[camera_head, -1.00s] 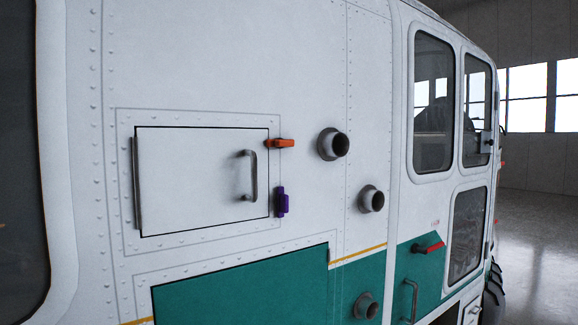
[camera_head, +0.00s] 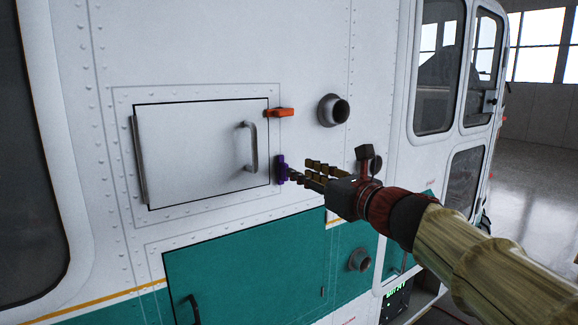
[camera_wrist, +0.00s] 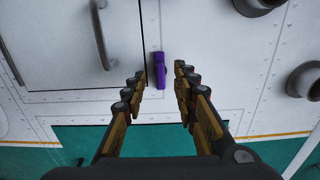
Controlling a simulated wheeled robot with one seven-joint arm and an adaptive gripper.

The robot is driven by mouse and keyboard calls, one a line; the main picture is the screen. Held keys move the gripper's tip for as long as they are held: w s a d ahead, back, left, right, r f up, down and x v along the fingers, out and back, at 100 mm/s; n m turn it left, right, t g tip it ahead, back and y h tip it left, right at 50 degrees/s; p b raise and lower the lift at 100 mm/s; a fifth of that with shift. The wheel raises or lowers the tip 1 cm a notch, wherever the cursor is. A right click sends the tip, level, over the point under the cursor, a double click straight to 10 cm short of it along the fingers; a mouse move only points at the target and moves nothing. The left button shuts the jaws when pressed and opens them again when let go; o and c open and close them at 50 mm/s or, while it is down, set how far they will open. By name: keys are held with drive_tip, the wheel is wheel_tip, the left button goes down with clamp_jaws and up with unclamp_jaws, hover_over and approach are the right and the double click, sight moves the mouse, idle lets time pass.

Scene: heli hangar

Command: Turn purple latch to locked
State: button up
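The purple latch (camera_head: 281,169) sits at the lower right edge of the closed white hatch (camera_head: 200,160). It stands upright, with its long side along the hatch edge. In the wrist view the purple latch (camera_wrist: 159,70) lies ahead of the fingertips, roughly centred between them. My gripper (camera_head: 305,175) comes in from the right, its fingertips close to the latch. In the wrist view my gripper (camera_wrist: 160,78) has its two fingers spread apart with nothing between their pads. I cannot tell whether a finger touches the latch.
An orange latch (camera_head: 279,112) lies horizontal across the hatch's upper right edge. A grey handle (camera_head: 249,147) sticks out from the hatch. Round grey ports (camera_head: 333,110) stand out from the wall on the right. A teal panel (camera_head: 245,265) is below.

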sight(287, 166)
drive_tip(key=p+x, duration=0.1)
drive_tip(key=x, duration=0.5)
drive_tip(key=shift+w+a, duration=0.15)
drive_tip(key=shift+c, duration=1)
clamp_jaws()
